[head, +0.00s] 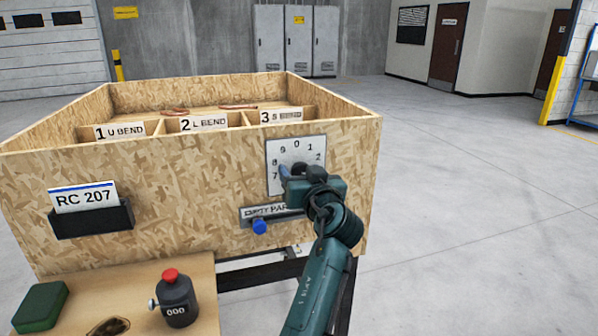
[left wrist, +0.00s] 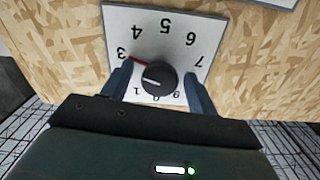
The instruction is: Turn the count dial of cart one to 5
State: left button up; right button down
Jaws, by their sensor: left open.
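The count dial is a white plate (head: 296,152) with numbers on the front of the wooden cart (head: 180,190). In the left wrist view the plate (left wrist: 165,40) appears upside down, with a round dark knob (left wrist: 159,78) in its middle. My left gripper (left wrist: 158,75) is open, with one finger on each side of the knob and gaps visible between fingers and knob. In the head view my left gripper (head: 292,172) covers the knob and lower numbers. My right gripper is not in view.
Below the dial are a label plate (head: 262,212) and a blue knob (head: 259,227). A card holder marked RC 207 (head: 92,219) is at left. A small table (head: 212,300) holds a counter with a red button (head: 175,299) and a green box (head: 40,307). Floor at right is clear.

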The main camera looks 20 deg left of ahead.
pick_arm(q)
jog(key=shift+c, duration=0.2)
jog(key=c, duration=0.9)
jog(key=shift+c, duration=0.2)
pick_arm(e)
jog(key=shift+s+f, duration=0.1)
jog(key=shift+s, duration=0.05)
